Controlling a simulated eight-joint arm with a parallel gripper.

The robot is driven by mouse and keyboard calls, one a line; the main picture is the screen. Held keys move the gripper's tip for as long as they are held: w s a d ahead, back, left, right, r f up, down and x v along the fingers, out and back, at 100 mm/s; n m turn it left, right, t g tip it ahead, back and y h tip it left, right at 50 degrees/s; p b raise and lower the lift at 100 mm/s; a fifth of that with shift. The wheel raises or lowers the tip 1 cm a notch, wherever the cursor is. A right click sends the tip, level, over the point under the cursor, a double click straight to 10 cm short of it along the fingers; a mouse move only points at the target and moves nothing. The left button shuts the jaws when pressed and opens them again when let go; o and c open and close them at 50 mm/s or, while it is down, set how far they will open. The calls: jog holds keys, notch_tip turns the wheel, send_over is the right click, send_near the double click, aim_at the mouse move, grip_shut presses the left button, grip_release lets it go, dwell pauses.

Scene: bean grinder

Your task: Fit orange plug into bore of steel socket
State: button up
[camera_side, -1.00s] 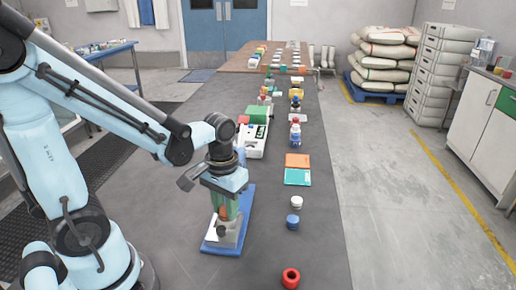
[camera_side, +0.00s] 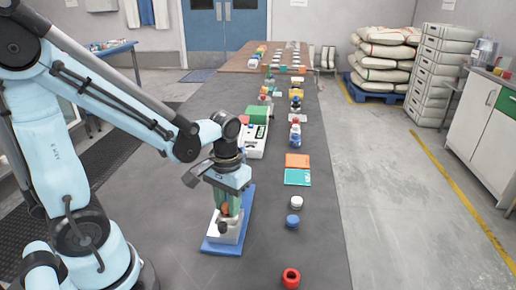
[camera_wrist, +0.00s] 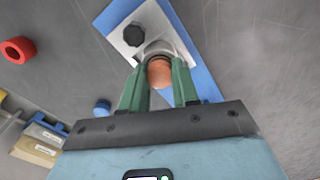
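The orange plug (camera_wrist: 160,72) shows its rounded end between the two green fingers of my gripper (camera_wrist: 160,80) in the wrist view. The fingers lie against its sides. In the side view my gripper (camera_side: 228,205) points down with the plug (camera_side: 226,209) between its fingers. The steel socket (camera_wrist: 156,47) is a light grey ring-shaped body just beyond the plug, on a pale plate with a black knob (camera_wrist: 133,35). The plug and fingers cover part of the socket. I cannot tell whether the plug's lower end is in the bore or above it.
The socket's fixture stands on a blue base (camera_side: 219,248). A red ring (camera_side: 291,278), a blue cap (camera_side: 292,221) and a white cap (camera_side: 296,202) stand to the right. A green-and-white device (camera_side: 256,130) is behind. The table's front right is mostly clear.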

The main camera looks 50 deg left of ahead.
jog(key=shift+s+d+r, duration=0.15)
jog(key=shift+s+r, duration=0.05)
jog(key=shift+r, duration=1.7)
jog(key=shift+s+d+r, duration=0.1)
jog(key=shift+s+r, duration=0.15)
jog(key=shift+r, duration=1.6)
jog(key=shift+s+d+r, duration=0.15)
jog(key=shift+s+r, duration=0.05)
jog(key=shift+r, duration=1.7)
jog(key=w+m+t, duration=0.1)
jog(key=t, duration=0.1)
jog(key=w+d+f+m+t, duration=0.1)
jog(key=t, duration=0.2)
jog(key=w+d+f+m+t, duration=0.1)
jog(key=m+t, duration=0.1)
jog(key=shift+f, duration=0.15)
